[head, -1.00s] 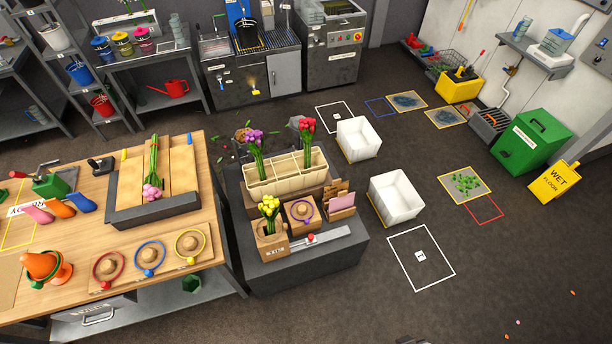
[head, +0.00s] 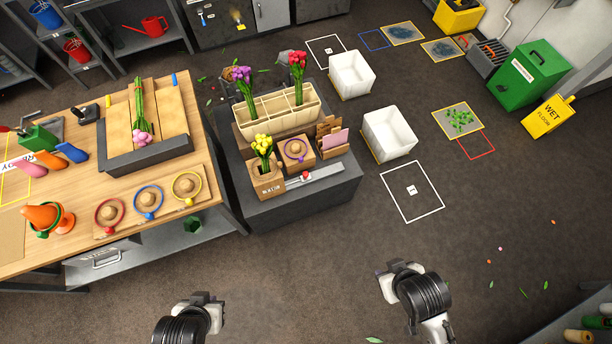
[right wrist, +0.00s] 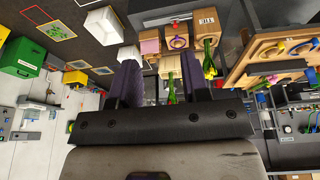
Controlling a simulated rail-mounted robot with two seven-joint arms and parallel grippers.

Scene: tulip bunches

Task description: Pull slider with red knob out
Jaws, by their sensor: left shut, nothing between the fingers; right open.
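The slider (head: 325,175) is a pale metal strip along the front top edge of the dark grey stand (head: 300,205). Its small red knob (head: 306,176) is near the strip's left end, just right of the wooden box with yellow tulips (head: 266,183). My left gripper (head: 211,305) is at the bottom of the head view, shut and empty, well in front of the stand. My right gripper (head: 390,285) is at the bottom right, apart from the slider. In the right wrist view its two dark fingers (right wrist: 160,82) are spread with nothing held between them.
A wooden workbench (head: 170,225) stands left of the stand. A divided tulip holder (head: 280,115), a purple ring on a block (head: 295,149) and a card holder (head: 333,140) crowd the stand's top. White bins (head: 388,135) stand right. Open floor lies between my arms and the stand.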

